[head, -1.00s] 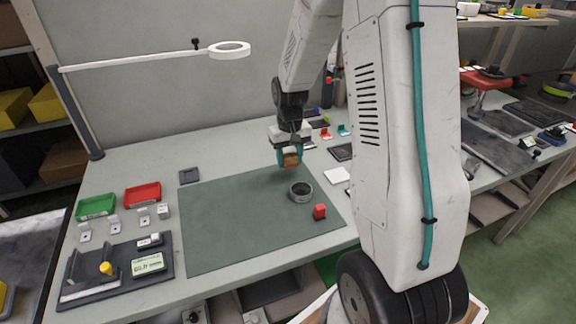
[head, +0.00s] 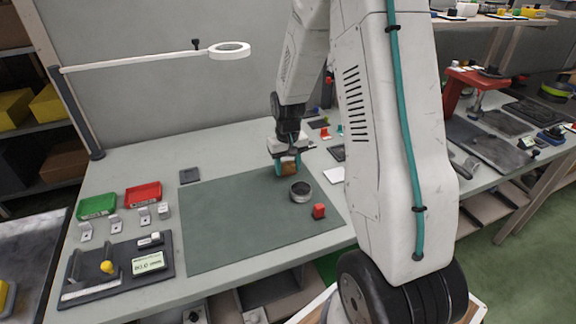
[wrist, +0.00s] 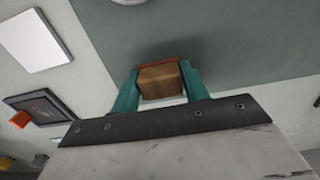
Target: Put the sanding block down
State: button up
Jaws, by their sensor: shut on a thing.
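My gripper (head: 288,163) is shut on the sanding block (head: 288,169), a small brown block. It is low over the back right part of the green mat (head: 225,220). In the wrist view the block (wrist: 160,82) sits between the two teal fingers, with a reddish layer along its far edge. I cannot tell whether the block touches the mat.
A grey ring (head: 301,191) and a red block (head: 319,211) stand on the mat close in front of my gripper. A white square (head: 336,174) lies right of the mat. Green (head: 97,207) and red (head: 143,194) trays stand left. The mat's left and middle are clear.

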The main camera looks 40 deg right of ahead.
aim_at(288, 164)
jog(key=o, duration=0.9)
jog(key=shift+s+f, duration=0.3)
jog(key=shift+f, duration=0.2)
jog(key=shift+o, duration=0.6)
jog(key=shift+w+r, duration=0.1)
jog(key=shift+r, duration=0.2)
jog(key=r, duration=1.1)
jog(key=shift+w+r, duration=0.2)
jog(key=shift+w, duration=0.05)
jog(key=s+a+r, duration=0.5)
jog(key=r, duration=0.2)
jog(key=s+a+r+n, duration=0.1)
jog(key=s+a+r, duration=0.1)
jog(key=s+a, duration=0.2)
jog(key=s+a+r+n, duration=0.1)
jog(key=s+a, duration=0.3)
jog(key=s, duration=0.7)
jog(key=s+a+r+n+t, duration=0.1)
jog(key=s+a+r, duration=0.2)
jog(key=s, duration=0.4)
jog(key=shift+s+a+r, duration=0.15)
jog(key=shift+a+r, duration=0.15)
jog(key=shift+a, duration=0.1)
